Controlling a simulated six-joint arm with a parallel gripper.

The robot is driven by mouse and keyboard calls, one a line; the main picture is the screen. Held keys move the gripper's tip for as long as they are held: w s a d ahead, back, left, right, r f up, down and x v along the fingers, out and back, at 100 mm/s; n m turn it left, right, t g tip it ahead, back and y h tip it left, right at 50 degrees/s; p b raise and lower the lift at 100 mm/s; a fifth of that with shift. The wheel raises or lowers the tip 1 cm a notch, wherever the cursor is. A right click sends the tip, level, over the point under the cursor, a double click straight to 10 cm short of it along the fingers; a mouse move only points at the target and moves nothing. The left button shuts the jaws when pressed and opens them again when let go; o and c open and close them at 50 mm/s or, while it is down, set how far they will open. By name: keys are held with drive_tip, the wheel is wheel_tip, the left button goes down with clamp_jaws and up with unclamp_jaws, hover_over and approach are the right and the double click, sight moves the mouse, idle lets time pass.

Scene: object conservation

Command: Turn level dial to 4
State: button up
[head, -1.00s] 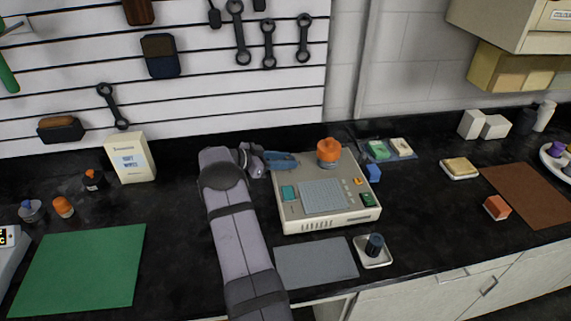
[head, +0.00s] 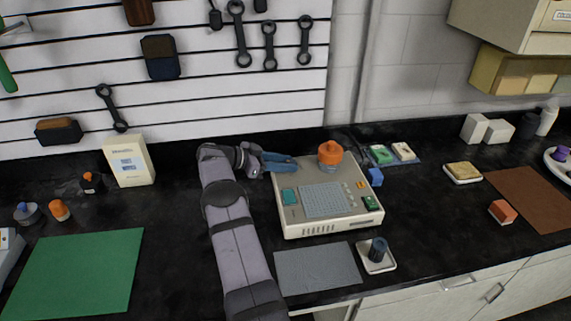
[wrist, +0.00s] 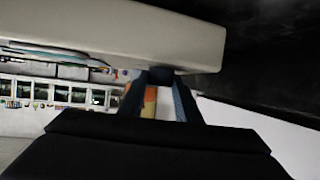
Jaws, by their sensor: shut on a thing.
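A beige device (head: 335,217) with a grey keypad, a teal screen, small orange and green parts and an orange knob (head: 330,155) on top stands mid-counter. My gripper (head: 292,163), with blue fingers, reaches in from the left to the device's back left edge. In the wrist view the fingers (wrist: 160,80) close together at a small dark knob (wrist: 166,71) beside the device's beige body (wrist: 120,40). The gripper is shut on this knob, which seems to be the level dial. Its marks and number cannot be read. The head view does not show the knob clearly.
A grey mat (head: 318,270) and a white dish (head: 377,265) with a dark knob lie in front of the device. A blue block (head: 375,177) is at its right. A white box (head: 130,162) stands left of my arm. The counter between box and arm is clear.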

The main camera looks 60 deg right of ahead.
drive_tip(key=o, duration=1.1)
drive_tip(key=shift+c, duration=0.2)
drive_tip(key=b+v, duration=0.2)
drive_tip(key=v, duration=0.5)
drive_tip(key=shift+w+a+r, duration=0.1)
